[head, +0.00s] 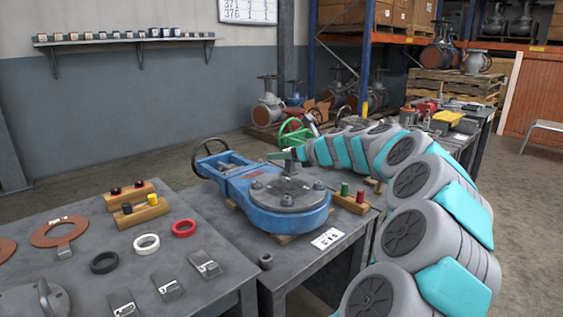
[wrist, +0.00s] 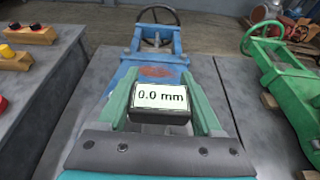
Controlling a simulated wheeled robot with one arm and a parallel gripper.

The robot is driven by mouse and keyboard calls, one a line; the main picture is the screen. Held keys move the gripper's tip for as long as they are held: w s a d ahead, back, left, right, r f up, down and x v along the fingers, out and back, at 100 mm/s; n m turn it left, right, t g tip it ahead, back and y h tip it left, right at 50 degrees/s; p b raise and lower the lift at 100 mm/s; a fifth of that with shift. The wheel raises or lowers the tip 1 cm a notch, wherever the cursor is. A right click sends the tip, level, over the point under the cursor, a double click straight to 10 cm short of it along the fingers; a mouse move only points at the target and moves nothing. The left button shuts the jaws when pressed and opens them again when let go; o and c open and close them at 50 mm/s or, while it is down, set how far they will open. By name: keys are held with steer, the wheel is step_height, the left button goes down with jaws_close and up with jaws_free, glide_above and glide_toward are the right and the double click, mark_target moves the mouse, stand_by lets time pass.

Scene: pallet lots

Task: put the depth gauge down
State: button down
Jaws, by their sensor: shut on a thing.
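The depth gauge (wrist: 161,96) is between the fingers of my gripper (wrist: 163,88) in the wrist view, its display facing the camera and reading 0.0 mm. In the head view my gripper (head: 282,156) is over the round grey cover (head: 290,192) of a blue valve (head: 240,182). A small dark part of the gauge (head: 290,167) shows below the fingers there. I cannot tell whether its foot touches the cover. The blue valve lies on a dark metal table (head: 345,250), with its handwheel at the far left.
The left table (head: 205,240) holds coloured rings, peg blocks and metal pieces. A green valve (wrist: 280,75) lies to the right in the wrist view.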

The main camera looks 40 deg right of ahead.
steer(key=shift+w+d+f, duration=0.1)
steer(key=shift+w+d, duration=0.3)
steer(key=shift+w, duration=0.3)
steer(key=shift+w+d+f, duration=0.1)
steer(key=shift+w+d, duration=0.3)
steer(key=shift+w, duration=0.25)
steer(key=shift+f, duration=1.65)
steer(key=shift+c, duration=0.2)
jaws_free()
steer(key=shift+f, duration=0.15)
steer(key=shift+s+r, duration=0.2)
steer(key=shift+r, duration=0.05)
steer(key=v, duration=1.1)
steer(key=shift+s+r, duration=0.1)
steer(key=shift+s, duration=0.2)
